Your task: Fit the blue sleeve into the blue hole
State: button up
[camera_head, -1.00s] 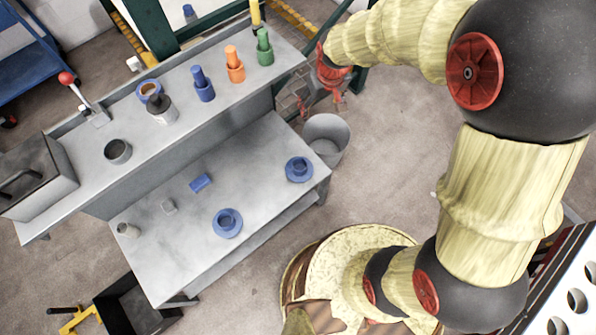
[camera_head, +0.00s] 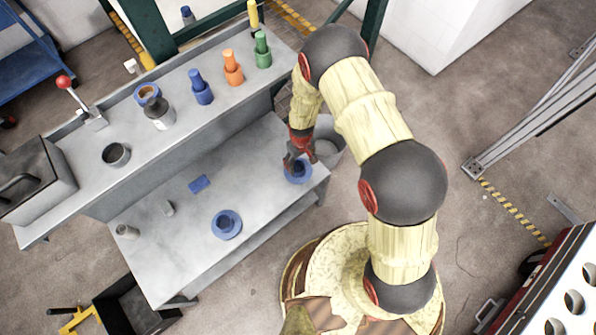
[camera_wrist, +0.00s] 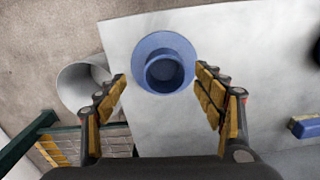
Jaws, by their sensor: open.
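A round blue flanged piece with a raised hollow middle (camera_head: 299,177) stands on the right end of the lower table. In the wrist view this piece (camera_wrist: 165,42) lies ahead between my fingers. My gripper (camera_head: 296,160) is open above it, and its fingers (camera_wrist: 162,76) appear either side without visibly gripping. A second, similar blue flanged piece (camera_head: 227,223) stands near the table's front edge. I cannot tell for sure which is the sleeve and which the hole. A blue ring (camera_head: 147,93) is on the upper bench.
The lower table (camera_head: 255,190) also holds a blue block (camera_head: 199,184) and small grey pieces (camera_head: 127,231). A grey bin (camera_head: 328,150) stands off its right end. Blue (camera_head: 201,92), orange (camera_head: 233,72) and green (camera_head: 263,55) stepped pieces stand on the upper bench.

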aim_at(298, 170)
jog(key=f, duration=0.1)
jog(key=f+b, duration=0.1)
jog(key=f, duration=0.1)
jog(key=a+f+b, duration=0.1)
jog(key=f, duration=0.1)
jog(key=shift+w+f, duration=0.15)
jog(key=shift+f, duration=0.05)
jog(key=shift+r, duration=0.1)
jog(key=c, duration=0.3)
jog(key=c, duration=1.1)
